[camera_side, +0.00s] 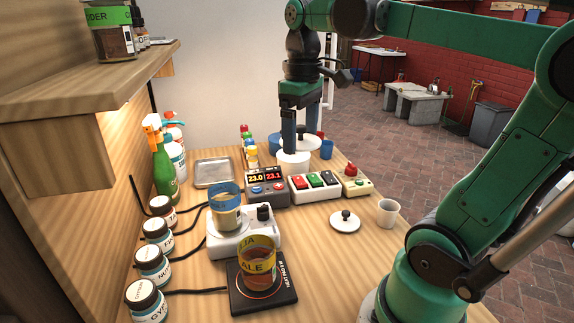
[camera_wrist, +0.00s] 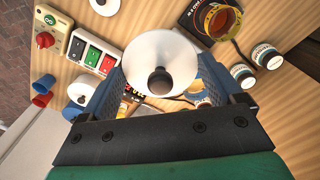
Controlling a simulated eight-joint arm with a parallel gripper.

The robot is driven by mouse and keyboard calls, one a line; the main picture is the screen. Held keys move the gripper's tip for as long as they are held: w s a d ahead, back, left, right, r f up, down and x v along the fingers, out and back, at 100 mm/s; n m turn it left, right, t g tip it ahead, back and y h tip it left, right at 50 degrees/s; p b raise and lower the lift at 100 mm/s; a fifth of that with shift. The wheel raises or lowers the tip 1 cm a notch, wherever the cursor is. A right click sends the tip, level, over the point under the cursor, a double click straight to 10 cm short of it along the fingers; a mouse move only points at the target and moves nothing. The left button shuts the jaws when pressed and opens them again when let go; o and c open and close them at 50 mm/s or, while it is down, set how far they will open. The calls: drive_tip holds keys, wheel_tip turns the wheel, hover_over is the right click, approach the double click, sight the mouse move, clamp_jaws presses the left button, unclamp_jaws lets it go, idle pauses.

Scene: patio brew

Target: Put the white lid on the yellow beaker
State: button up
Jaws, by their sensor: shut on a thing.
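My gripper (camera_wrist: 161,88) is shut on a white lid (camera_wrist: 150,52) with a dark knob, one finger on either side of it. In the side view the lid (camera_side: 293,163) is at the fingertips (camera_side: 293,152), above the back of the table; its knob is hidden there. The beaker with a yellow band (camera_side: 257,258) stands on the black hot plate (camera_side: 262,297) at the front, well away from my gripper. Its open top shows, with amber liquid inside. In the wrist view the beaker (camera_wrist: 216,20) is at the upper right.
A blue-rimmed beaker (camera_side: 226,212) stands on a white stirrer (camera_side: 243,241) behind the hot plate. Another knobbed white lid (camera_side: 344,224) lies near a white cup (camera_side: 388,213). Switch boxes (camera_side: 315,187) stand mid-table. Jars (camera_side: 148,300) line the left. A shelf (camera_side: 60,90) overhangs the left.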

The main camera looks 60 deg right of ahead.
wheel_tip(320, 180, up, 7)
hover_over(256, 233)
drive_tip(key=s+a, duration=0.2)
wheel_tip(256, 233, down, 19)
drive_tip(key=shift+w+f, duration=0.15)
drive_tip(key=shift+a, duration=0.1)
drive_tip(key=shift+f, duration=0.45)
drive_tip(key=o, duration=0.9)
drive_tip(key=shift+o, duration=0.2)
